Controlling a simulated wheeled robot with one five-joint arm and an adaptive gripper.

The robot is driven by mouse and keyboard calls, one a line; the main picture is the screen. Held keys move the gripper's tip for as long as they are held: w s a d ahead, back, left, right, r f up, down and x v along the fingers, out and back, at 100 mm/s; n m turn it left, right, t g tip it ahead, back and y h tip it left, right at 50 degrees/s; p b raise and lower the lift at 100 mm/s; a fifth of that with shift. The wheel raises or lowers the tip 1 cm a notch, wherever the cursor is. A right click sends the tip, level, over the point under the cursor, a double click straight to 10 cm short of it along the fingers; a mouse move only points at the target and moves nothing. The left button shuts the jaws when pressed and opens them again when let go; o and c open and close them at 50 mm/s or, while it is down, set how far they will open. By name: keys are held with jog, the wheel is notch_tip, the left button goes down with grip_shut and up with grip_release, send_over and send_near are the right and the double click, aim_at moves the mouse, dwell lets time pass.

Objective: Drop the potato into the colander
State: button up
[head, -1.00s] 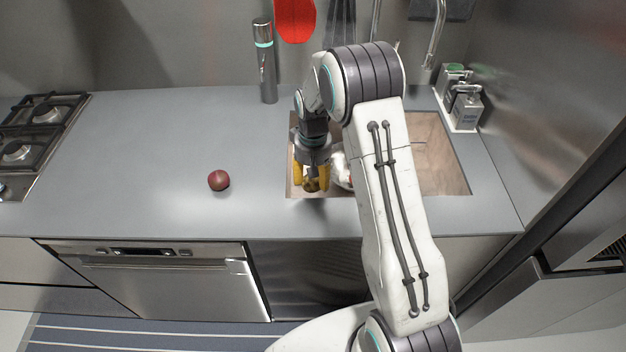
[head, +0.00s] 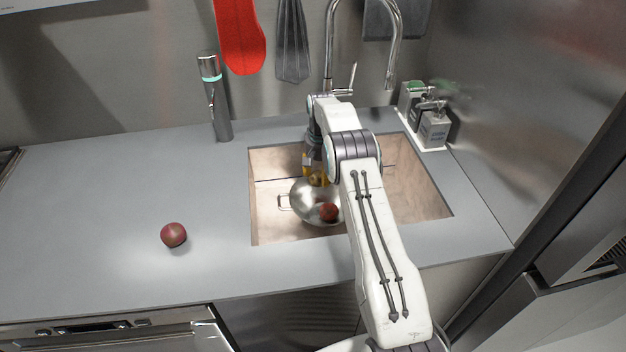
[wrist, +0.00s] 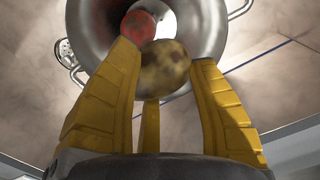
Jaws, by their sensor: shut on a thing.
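The potato (wrist: 166,68) is a brown, mottled round thing held between the yellow fingers of my gripper (wrist: 165,80) in the wrist view. In the head view my gripper (head: 317,176) is over the back part of the steel colander (head: 308,215), partly hidden by my arm. The colander stands in the sink and also shows behind the potato in the wrist view (wrist: 90,25). A red round fruit (head: 328,212) lies in the colander. The potato (head: 316,180) appears over the bowl; its exact height above it is hard to tell.
The sink (head: 270,170) has tan walls around the colander. Another dark red fruit (head: 174,235) lies on the grey counter (head: 110,200) to the left. A tall faucet (head: 330,50) rises behind the sink, and soap bottles (head: 433,128) stand at the back right.

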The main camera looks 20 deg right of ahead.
jog(key=shift+w+d+f+m, duration=0.1)
jog(key=shift+w+d+m, duration=0.15)
jog(key=shift+d, duration=0.35)
jog(key=shift+d+f, duration=0.1)
jog(key=shift+f, duration=0.1)
jog(key=shift+f+b, duration=1.8)
jog(key=shift+f, duration=1)
jog(key=o, duration=1.2)
jog(key=shift+r, duration=0.1)
jog(key=shift+r, duration=3.7)
